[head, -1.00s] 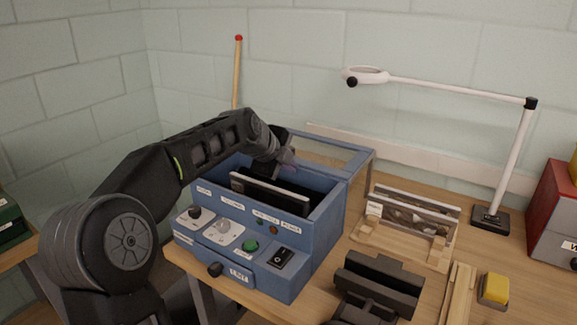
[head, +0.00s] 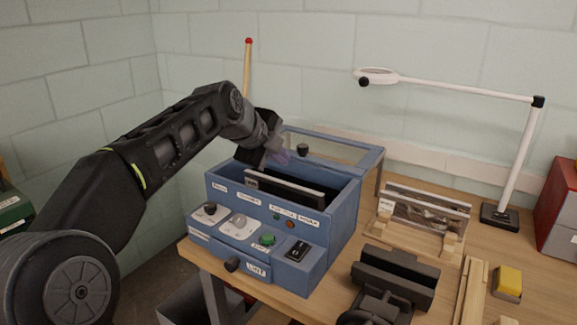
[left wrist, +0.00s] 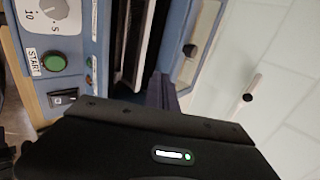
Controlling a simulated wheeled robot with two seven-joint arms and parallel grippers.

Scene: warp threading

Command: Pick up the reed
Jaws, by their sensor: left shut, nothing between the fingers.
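A long dark piece with a pale metal upper edge (head: 285,187), which looks like the reed, stands on edge inside the open blue box (head: 335,222). Its lower part is hidden by the box walls. In the left wrist view its pale edge shows as a strip (left wrist: 143,45). My left gripper (head: 280,156) is shut and empty, above the back part of the box and apart from the piece. Its dark purplish fingers (left wrist: 161,92) also show in the left wrist view. My right gripper is in neither current view.
The box has a glazed lid (head: 340,150) tipped open at the back and a front control panel with a green button (head: 267,240). To the right are a wooden stand (head: 415,235), a black vise (head: 395,280), a yellow block (head: 508,282) and a lamp (head: 500,215).

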